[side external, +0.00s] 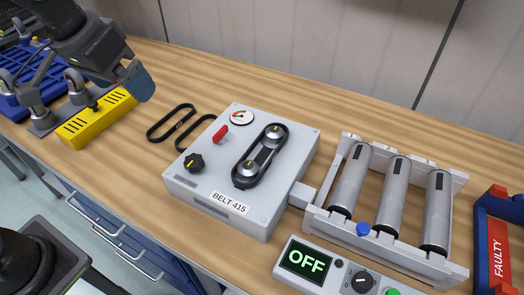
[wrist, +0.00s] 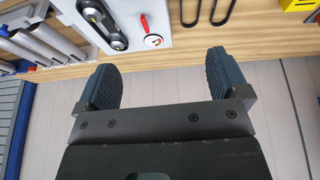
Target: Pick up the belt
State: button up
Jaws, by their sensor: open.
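A black belt (side external: 260,157) is looped around two pulleys on the light grey box labelled BELT 415 (side external: 200,183); it also shows at the top of the wrist view (wrist: 102,24). Two loose black belts, one on the left (side external: 158,133) and one on the right (side external: 183,142), lie on the wooden bench left of the box. Parts of the loose belts show at the top of the wrist view (wrist: 232,14). My gripper (side external: 137,82) is at the upper left, raised and apart from the belts. Its two dark blue fingers are spread and empty in the wrist view (wrist: 160,82).
A roller conveyor (side external: 388,193) stands right of the box. A control panel reading OFF (side external: 303,260) is in front. A red and blue tote marked FAULTY (side external: 497,250) is at the right edge. A yellow block (side external: 97,120) sits below my arm. The rear bench is clear.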

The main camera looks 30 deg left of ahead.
jog(key=w+d+f+g, duration=0.1)
jog(key=w+d, duration=0.7)
jog(key=w, duration=0.1)
jog(key=g, duration=0.2)
send_over(263, 156)
notch_tip(263, 156, down, 14)
jog(key=shift+d+f, duration=0.1)
jog(key=shift+d, duration=0.05)
jog(key=shift+s+a+f, duration=0.1)
jog(key=shift+f, duration=1.2)
jog(key=shift+s+a+f, duration=0.1)
jog(key=shift+f, duration=1.2)
jog(key=shift+c, duration=0.3)
jog(key=c, duration=0.9)
jog(key=shift+r, duration=0.2)
jog(key=shift+c, duration=0.2)
